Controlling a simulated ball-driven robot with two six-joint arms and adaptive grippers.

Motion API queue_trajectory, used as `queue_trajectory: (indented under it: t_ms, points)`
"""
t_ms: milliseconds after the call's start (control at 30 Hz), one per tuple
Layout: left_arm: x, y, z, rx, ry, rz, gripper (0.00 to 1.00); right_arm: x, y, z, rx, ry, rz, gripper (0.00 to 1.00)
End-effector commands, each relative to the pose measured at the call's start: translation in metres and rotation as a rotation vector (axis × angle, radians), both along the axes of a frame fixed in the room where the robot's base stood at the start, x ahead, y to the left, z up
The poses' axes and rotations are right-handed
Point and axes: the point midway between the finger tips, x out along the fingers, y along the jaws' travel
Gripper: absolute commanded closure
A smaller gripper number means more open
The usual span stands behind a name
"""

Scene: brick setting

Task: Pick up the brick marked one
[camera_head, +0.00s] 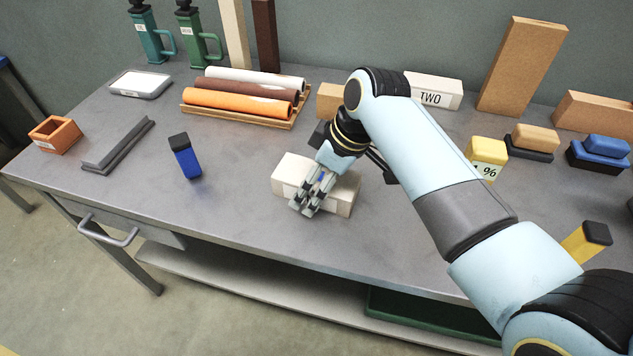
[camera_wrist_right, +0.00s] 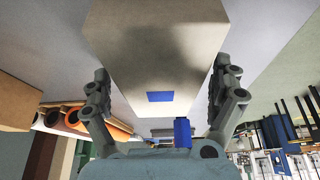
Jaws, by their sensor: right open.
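A cream-white brick (camera_head: 341,196) lies on the grey table near its front edge, partly hidden by my right gripper. No marking on it can be read. My right gripper (camera_head: 308,203) is open, its fingers pointing down over the brick's front side. In the right wrist view the pale brick (camera_wrist_right: 150,45) fills the space between the two spread fingers (camera_wrist_right: 162,75), with a small blue patch on its face. Whether the fingers touch it I cannot tell. Another white brick (camera_head: 435,93), marked TWO, lies farther back. My left gripper is not in view.
A blue block with a black top (camera_head: 185,158) stands left of the brick. A rack of rolls (camera_head: 240,117) lies behind. A yellow "%" block (camera_head: 487,152) and sponge-like blocks (camera_head: 536,138) are right. Bare table lies left of the brick.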

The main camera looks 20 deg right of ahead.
Motion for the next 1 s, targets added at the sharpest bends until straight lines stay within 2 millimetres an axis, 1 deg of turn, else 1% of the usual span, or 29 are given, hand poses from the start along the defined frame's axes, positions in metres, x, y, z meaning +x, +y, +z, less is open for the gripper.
queue_trajectory:
  t_ms: [67,233,633,867,967,1000]
  points:
    - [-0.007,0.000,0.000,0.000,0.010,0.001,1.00,0.000,0.000,0.000,0.000,0.000,0.000,0.06]
    - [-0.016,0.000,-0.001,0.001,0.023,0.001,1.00,0.000,0.000,0.000,0.000,0.000,0.000,0.28]
    - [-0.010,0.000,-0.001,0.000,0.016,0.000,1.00,0.000,0.000,0.001,-0.001,0.001,-0.001,0.80]
    - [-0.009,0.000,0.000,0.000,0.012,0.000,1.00,0.001,0.000,0.002,0.000,-0.001,0.000,0.81]
    - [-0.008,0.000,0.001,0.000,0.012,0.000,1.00,0.001,0.000,0.011,0.000,-0.003,-0.001,0.81]
    - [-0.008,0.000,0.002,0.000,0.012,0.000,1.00,0.001,0.000,0.017,0.001,-0.005,-0.001,0.81]
